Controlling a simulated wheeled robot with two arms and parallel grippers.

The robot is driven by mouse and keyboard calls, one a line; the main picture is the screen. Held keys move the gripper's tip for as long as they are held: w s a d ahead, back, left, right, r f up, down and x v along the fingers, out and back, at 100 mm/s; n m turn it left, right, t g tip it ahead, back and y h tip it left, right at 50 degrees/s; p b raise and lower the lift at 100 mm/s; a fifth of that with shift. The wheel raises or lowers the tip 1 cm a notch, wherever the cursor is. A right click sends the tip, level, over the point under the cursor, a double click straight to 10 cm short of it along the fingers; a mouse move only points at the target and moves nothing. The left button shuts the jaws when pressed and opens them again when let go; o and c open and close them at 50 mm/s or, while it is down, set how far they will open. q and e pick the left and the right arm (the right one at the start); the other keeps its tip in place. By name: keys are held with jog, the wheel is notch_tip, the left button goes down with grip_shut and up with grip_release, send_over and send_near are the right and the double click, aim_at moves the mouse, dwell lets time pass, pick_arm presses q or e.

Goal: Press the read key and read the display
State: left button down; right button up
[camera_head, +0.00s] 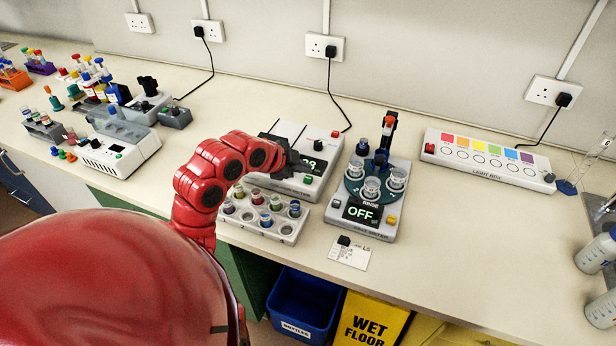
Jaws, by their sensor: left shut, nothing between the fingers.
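My left gripper (296,163), dark and shut with nothing in it, is at the end of my red arm over a grey bench meter (325,176). It covers the left part of that meter's display (314,165); green digits show at the right, the last looking like a 9. Small keys, one of them green (308,180), sit near the display; I cannot read their labels or tell whether the gripper touches the meter. A second meter to the right has a display (361,212) reading OFF, with RINSE lettered above it. My right gripper is not in view.
A tray of coloured vials (287,229) stands in front of the meter. A light box (488,160) is at the right. A small card (349,253) lies near the front edge. Bench surface is clear between the second meter and the bottles (596,250) at the far right.

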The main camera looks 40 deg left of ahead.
aim_at(304, 180)
pick_arm(q)
notch_tip(304, 180, up, 6)
jog(key=p, duration=0.2)
dwell(0.4)
dwell(0.8)
